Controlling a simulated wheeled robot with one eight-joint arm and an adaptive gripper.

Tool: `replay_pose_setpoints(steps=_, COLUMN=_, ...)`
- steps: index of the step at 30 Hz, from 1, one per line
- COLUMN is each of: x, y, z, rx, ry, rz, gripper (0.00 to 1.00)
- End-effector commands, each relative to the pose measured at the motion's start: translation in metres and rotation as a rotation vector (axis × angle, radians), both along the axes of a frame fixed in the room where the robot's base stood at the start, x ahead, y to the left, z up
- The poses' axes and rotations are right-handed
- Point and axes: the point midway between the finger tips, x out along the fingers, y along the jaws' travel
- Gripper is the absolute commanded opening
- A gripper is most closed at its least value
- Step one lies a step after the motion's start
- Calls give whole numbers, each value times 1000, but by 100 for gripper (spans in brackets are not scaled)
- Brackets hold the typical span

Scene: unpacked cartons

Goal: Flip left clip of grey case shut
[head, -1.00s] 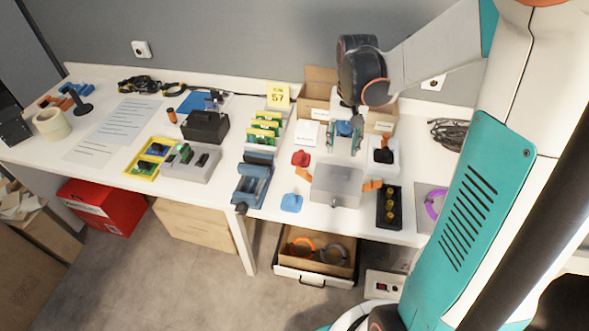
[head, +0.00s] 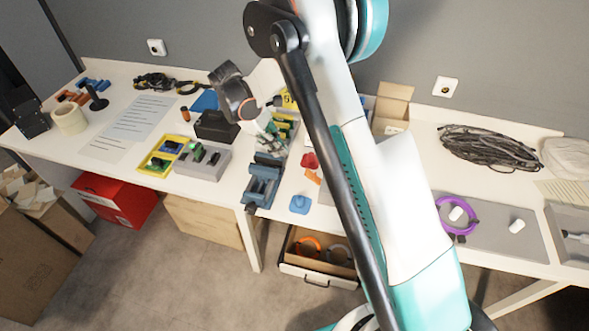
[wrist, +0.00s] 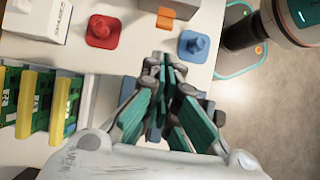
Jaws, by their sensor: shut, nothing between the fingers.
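The grey case is almost wholly hidden behind my arm in the head view. Its left orange clip (head: 313,176) shows beside the arm, sticking out to the left. In the wrist view this orange clip (wrist: 175,10) is at the top edge, and the case body is cut off. I cannot tell the clip's angle. My gripper (head: 277,143) is left of the case, above the area by the board rack and the blue vise-like fixture (head: 262,182). In the wrist view my gripper (wrist: 166,66) has its fingers together and empty, apart from the clip.
A red knobbed piece (wrist: 103,32) and a blue knobbed piece (wrist: 193,43) lie near the clip. A rack of green boards (wrist: 45,103) stands left in the wrist view. A purple ring (head: 456,214) lies on a grey mat at right. An open drawer (head: 318,280) is below the table.

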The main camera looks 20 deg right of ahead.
Motion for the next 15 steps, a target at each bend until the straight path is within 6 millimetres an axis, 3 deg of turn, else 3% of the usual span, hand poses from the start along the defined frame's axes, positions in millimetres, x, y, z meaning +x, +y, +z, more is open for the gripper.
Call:
replay_pose_setpoints(steps=11, x=0, y=0, z=-1, rx=-1, ry=4, rz=6, gripper=0)
replay_pose_setpoints(steps=15, x=-3, y=-4, z=-11, rx=0, ry=3, rz=6, gripper=0)
